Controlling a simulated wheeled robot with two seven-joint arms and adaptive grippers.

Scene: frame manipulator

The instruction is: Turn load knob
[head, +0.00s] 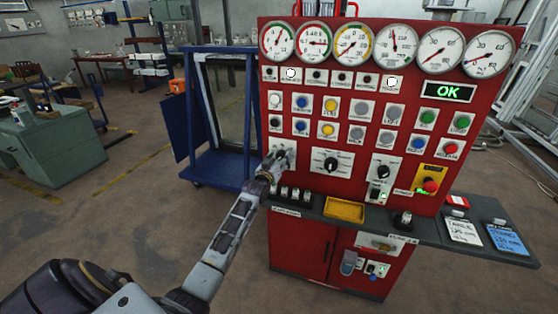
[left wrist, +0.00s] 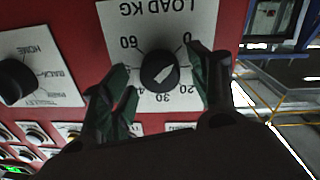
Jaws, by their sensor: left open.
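The load knob (left wrist: 160,72) is a round black dial with a pale pointer mark, on a white plate (left wrist: 118,20) lettered LOAD KG that appears upside down in the left wrist view. Numbers such as 60, 0, 20 and 30 ring it. My left gripper (left wrist: 158,64) is open, with one dark green finger on each side of the knob; I cannot tell whether either finger touches it. In the head view the left gripper (head: 274,163) is at the lower left of the red control panel (head: 305,205) and hides the knob.
Another black selector knob (left wrist: 14,82) is beside the load plate; the head view shows a selector (head: 331,164) right of my gripper. Gauges (head: 353,43) line the panel's top. A grey ledge (head: 318,211) with a yellow tray (head: 344,210) juts out below. A blue cart (head: 219,170) stands left.

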